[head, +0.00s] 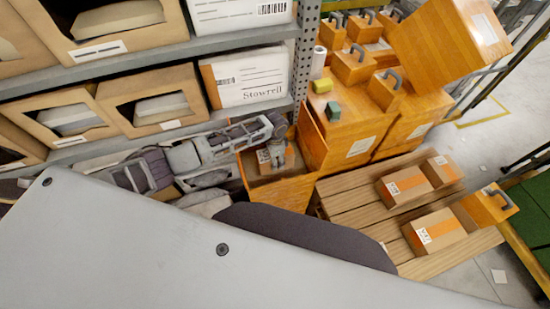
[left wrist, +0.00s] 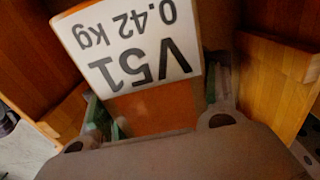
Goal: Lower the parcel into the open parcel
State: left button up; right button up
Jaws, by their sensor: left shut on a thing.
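The open parcel (head: 279,194), an orange-brown box with raised flaps, stands beside the rack in the middle of the head view. Its walls show on both sides in the left wrist view (left wrist: 275,82). My left gripper (head: 279,152) reaches in from the left and points down into its opening. It is shut on a small parcel (left wrist: 152,108) with orange tape and a white label reading V51, 0.42 kg. The held parcel (head: 285,158) is between the box walls, mostly hidden by the gripper in the head view. Whether it touches the bottom cannot be told. My right gripper is not in view.
A slatted pallet (head: 350,205) with several small taped parcels (head: 440,229) lies at the right. Large orange boxes (head: 352,125) with handled blocks stand behind the open parcel. A metal rack (head: 303,50) with cardboard bins is at the left. Grey floor is free at the far right.

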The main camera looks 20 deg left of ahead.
pick_arm(q)
jog(key=o, duration=1.4)
jog(key=shift+r, duration=6.05)
